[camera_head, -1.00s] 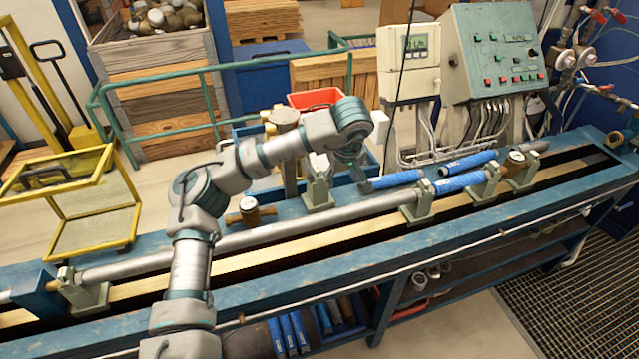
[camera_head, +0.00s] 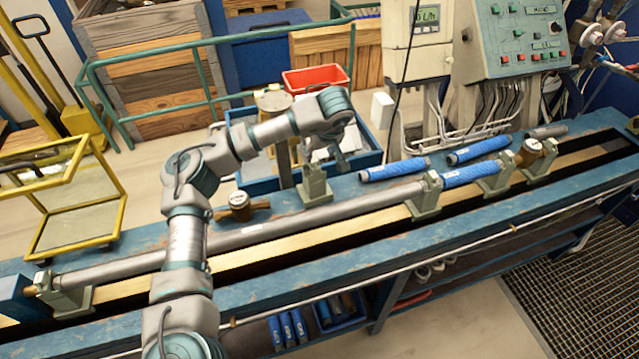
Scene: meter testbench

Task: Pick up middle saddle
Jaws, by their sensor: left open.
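Several grey-green saddles are on the blue bench. One saddle (camera_head: 315,187) stands apart behind the long grey pipe (camera_head: 300,222), near the bench's back edge. Another saddle (camera_head: 424,200) holds the pipe's right part, one (camera_head: 494,178) stands further right under a blue sleeve, and one (camera_head: 66,294) is at the left end. I cannot tell for sure which is the middle one. My left gripper (camera_head: 341,162) is open, just right of and above the saddle behind the pipe. It is small and partly hidden by its wrist. My right gripper is out of view.
Blue sleeves (camera_head: 395,169) lie on the bench to the right of my gripper. A brass meter (camera_head: 240,206) sits left of the standing saddle. A red bin (camera_head: 316,79) and a blue crate (camera_head: 255,184) are behind the bench. A control panel (camera_head: 515,40) rises at the back right.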

